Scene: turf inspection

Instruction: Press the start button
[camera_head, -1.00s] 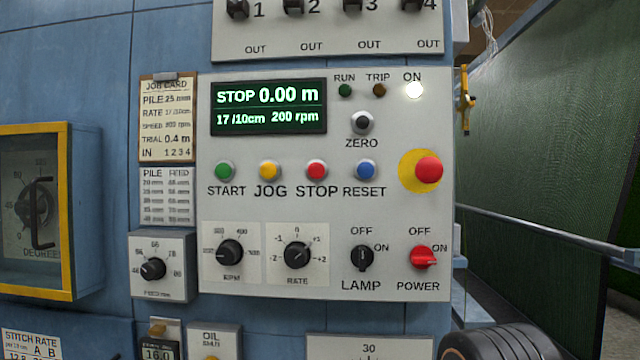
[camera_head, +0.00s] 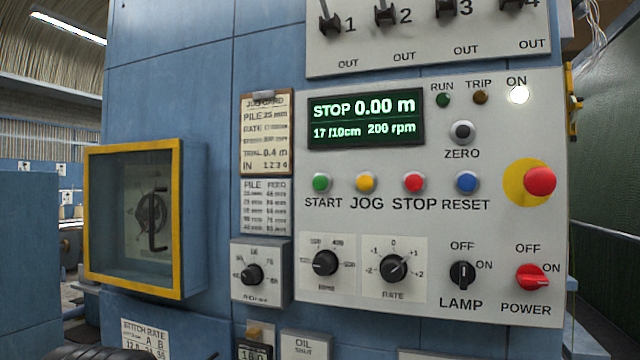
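The green START button (camera_head: 321,183) is at the left end of a row of buttons on the pale control panel (camera_head: 470,330). To its right are the yellow JOG button (camera_head: 366,182), the red STOP button (camera_head: 413,182) and the blue RESET button (camera_head: 467,182). The display (camera_head: 366,118) reads STOP, 0.00 m, 17 /10cm and 200 rpm. The white ON lamp (camera_head: 518,94) is lit, and the green RUN lamp (camera_head: 443,100) looks unlit. Neither gripper shows in the head view.
A large red button on a yellow disc (camera_head: 540,181) is at the panel's right. RPM (camera_head: 325,263) and RATE (camera_head: 393,268) knobs sit below the buttons. A yellow-framed box (camera_head: 180,220) juts out at the left. A job card (camera_head: 266,135) hangs beside the panel.

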